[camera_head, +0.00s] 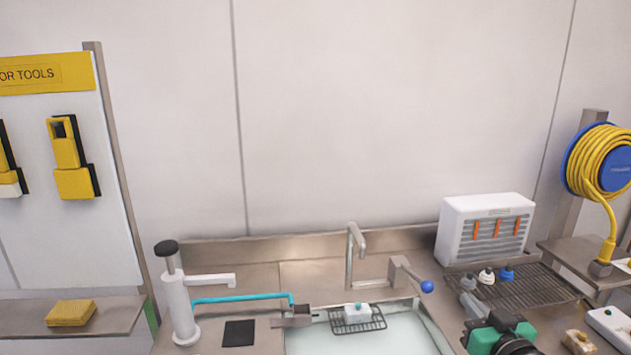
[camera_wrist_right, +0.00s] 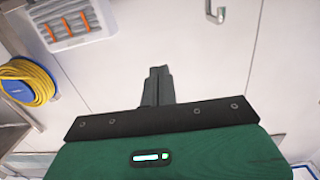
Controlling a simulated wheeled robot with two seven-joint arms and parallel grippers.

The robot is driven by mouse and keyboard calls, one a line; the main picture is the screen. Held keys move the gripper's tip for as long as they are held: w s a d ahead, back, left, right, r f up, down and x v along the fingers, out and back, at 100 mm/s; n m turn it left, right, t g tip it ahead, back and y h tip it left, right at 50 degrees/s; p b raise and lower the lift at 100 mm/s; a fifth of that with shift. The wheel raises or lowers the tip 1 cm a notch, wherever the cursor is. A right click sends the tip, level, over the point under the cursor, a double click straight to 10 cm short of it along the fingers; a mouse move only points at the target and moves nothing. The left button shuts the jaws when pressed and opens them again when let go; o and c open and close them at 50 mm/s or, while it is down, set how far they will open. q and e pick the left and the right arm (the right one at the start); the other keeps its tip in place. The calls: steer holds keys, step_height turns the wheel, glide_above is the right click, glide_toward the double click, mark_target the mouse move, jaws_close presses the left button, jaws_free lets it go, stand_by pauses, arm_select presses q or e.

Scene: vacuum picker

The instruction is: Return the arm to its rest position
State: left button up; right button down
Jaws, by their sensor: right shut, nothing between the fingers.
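My right gripper (camera_head: 473,304) is at the lower right of the head view, with its green and black body at the bottom edge. It stands in front of the dark wire rack (camera_head: 540,300). In the right wrist view its dark fingers (camera_wrist_right: 157,84) are together, with nothing between them, and point towards the pale wall. My left gripper is not in view.
A sink (camera_head: 400,333) holds a small wire shelf with a white block (camera_head: 357,313). A white pump (camera_head: 180,308) with a blue hose stands left. A white louvred box (camera_head: 486,232) and yellow hose reel (camera_head: 600,162) are at right. A blue-knobbed lever (camera_head: 427,287) is near my gripper.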

steer(key=s+a+f+g+h, duration=0.15)
steer(key=s+f+g, duration=0.25)
steer(key=s+f, duration=0.45)
steer(key=s+a+f+g, duration=0.3)
steer(key=s+f+g, duration=0.15)
steer(key=f, duration=0.65)
steer(key=s+a+f+n+g, duration=0.1)
steer(key=s+f+g, duration=0.25)
steer(key=s, duration=0.55)
steer(key=s+a+f+g, duration=0.2)
steer(key=s+f, duration=0.3)
steer(key=s, duration=0.5)
step_height(320, 180, down, 29)
steer(key=w+g, duration=0.1)
steer(key=s+d+f, duration=0.2)
steer(key=s+f, duration=0.8)
steer(key=s+d+f+g, duration=0.1)
steer(key=s+d+f, duration=0.1)
steer(key=s+f, duration=0.7)
step_height(320, 180, down, 2)
steer(key=shift+s+f+g, duration=0.2)
steer(key=shift+s+g, duration=0.1)
steer(key=shift+s, duration=0.1)
